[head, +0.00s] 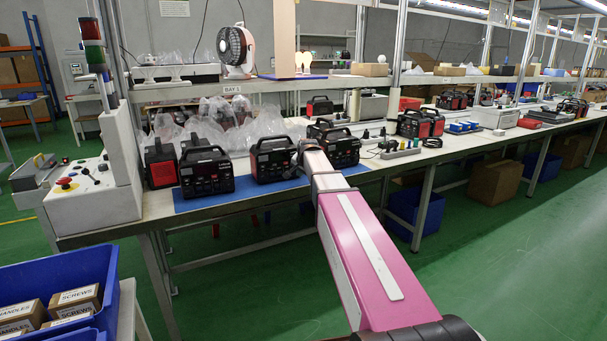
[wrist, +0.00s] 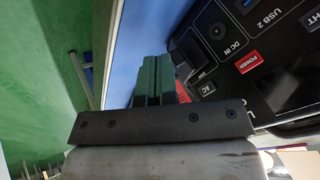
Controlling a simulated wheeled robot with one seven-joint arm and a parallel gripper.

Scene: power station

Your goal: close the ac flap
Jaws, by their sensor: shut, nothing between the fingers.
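A black power station (wrist: 265,75) fills the right of the wrist view, turned sideways, with a red POWER button (wrist: 247,62) and USB 2, DC IN and AC labels. A dark raised piece (wrist: 187,68) stands at its edge by the AC label; it looks like the AC flap, but its hinge and angle are unclear. My gripper (wrist: 153,78) has its green fingers together and empty, just left of that piece. I cannot tell whether they touch it. A red patch (wrist: 182,92) shows beside the fingers. In the head view my arm reaches between two power stations (head: 272,160) (head: 338,148) and hides the fingertips.
More power stations (head: 207,172) stand on the blue mat (head: 232,191) along the bench. Clear plastic wrap lies behind them. A control box with a red button (head: 66,183) is at the left. A blue bin of boxes (head: 85,268) stands at lower left. Green floor is open in front.

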